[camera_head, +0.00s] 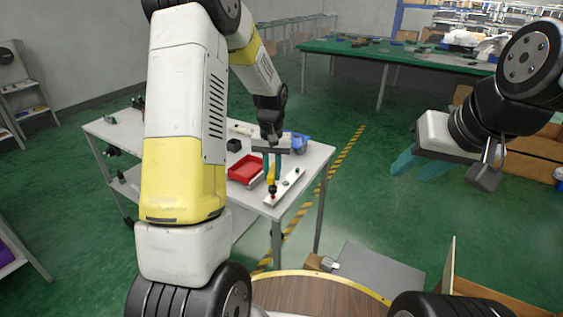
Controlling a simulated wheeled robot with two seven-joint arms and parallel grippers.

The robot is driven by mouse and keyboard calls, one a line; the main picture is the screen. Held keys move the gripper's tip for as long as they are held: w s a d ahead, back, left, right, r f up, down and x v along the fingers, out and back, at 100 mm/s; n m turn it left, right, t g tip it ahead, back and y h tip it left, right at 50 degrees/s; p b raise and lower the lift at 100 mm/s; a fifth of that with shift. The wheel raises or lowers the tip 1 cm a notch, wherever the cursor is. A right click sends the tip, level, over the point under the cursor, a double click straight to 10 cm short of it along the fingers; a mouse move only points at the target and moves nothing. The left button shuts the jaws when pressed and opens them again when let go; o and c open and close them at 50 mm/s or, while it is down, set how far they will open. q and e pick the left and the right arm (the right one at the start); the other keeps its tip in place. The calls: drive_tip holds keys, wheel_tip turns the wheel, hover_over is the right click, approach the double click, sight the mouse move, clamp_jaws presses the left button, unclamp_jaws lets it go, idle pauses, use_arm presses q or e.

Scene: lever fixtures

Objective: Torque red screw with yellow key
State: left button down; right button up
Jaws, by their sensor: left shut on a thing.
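My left gripper (272,165) points down over the right part of the white table, with its teal fingers shut on the yellow key (271,175). The key hangs upright, its lower end close above or on the red screw (273,197); contact is too small to tell. The screw sits on the near end of a pale bar-shaped fixture (281,190), which also carries dark green pieces (285,183). My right gripper (420,165) is held up at the right, away from the table, with its teal fingers apart and empty.
A red tray (244,170) lies left of the key, and a blue bin (299,143) stands behind the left gripper. A small black box (234,145) is near the tray. My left arm hides much of the table's left part. A green table (385,52) stands farther back.

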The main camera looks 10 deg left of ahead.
use_arm(q)
drive_tip(key=shift+f, duration=0.15)
drive_tip(key=shift+f, duration=1.05)
drive_tip(key=m, duration=0.3)
drive_tip(key=shift+m, duration=0.4)
drive_tip(key=m, duration=0.4)
drive_tip(key=shift+a+m, duration=0.1)
drive_tip(key=shift+m, duration=0.2)
drive_tip(key=m, duration=0.7)
drive_tip(key=shift+w, duration=0.1)
drive_tip(key=m, duration=0.7)
drive_tip(key=shift+m, duration=0.3)
drive_tip(key=shift+r, duration=0.1)
